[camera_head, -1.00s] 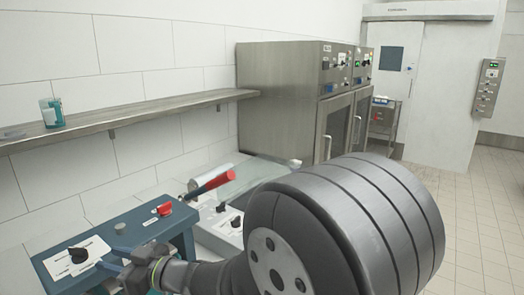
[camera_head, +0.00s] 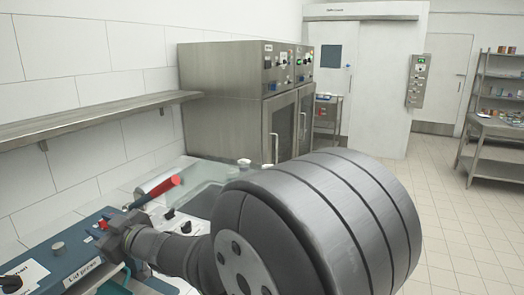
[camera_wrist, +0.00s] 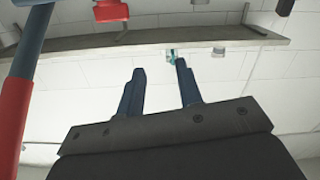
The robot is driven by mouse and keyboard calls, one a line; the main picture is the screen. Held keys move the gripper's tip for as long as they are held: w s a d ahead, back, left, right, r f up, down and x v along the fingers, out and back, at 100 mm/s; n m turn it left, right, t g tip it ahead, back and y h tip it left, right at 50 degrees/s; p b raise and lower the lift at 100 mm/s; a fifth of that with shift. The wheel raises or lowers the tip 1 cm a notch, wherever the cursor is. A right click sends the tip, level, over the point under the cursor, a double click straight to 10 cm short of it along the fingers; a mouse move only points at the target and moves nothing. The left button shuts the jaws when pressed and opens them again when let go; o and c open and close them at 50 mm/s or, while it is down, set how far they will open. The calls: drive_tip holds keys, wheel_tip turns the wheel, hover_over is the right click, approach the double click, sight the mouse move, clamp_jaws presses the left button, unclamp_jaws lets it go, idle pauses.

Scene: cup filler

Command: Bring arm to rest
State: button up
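My gripper (camera_wrist: 159,72) shows in the wrist view with its two dark blue fingers spread apart and nothing between them. Beyond the fingertips are the wall and the shelf, with a small teal item (camera_wrist: 171,56) in the background. In the head view, my thick grey arm fills the lower middle, and its thin end reaches left over the blue lid press (camera_head: 60,250). The fingertips cannot be made out there.
A red-handled lever (camera_head: 163,187) rises close to the arm's end; its red grip (camera_wrist: 12,122) is at the wrist view's left edge. A wall shelf (camera_head: 90,120) runs behind. Steel ovens (camera_head: 235,85) stand at the back. The tiled floor (camera_head: 445,215) at right is clear.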

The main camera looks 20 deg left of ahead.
drive_tip(key=w+a+r+m+t+h, duration=0.1)
drive_tip(key=w+a+r+t, duration=0.1)
drive_tip(key=w, duration=0.4)
drive_tip(key=shift+w+a+r+m+t, duration=0.35)
drive_tip(key=shift+m+t, duration=0.05)
drive_tip(key=shift+t, duration=0.5)
drive_tip(key=s+d+f+n+g, duration=0.2)
drive_tip(key=s+d+f+g, duration=0.1)
drive_tip(key=s, duration=0.6)
drive_tip(key=s+d+f+n+g, duration=0.2)
drive_tip(key=s+d+f+g, duration=0.2)
drive_tip(key=s, duration=0.5)
drive_tip(key=d+g, duration=0.2)
drive_tip(key=g, duration=0.1)
drive_tip(key=shift+f+g, duration=0.2)
drive_tip(key=shift+g, duration=0.2)
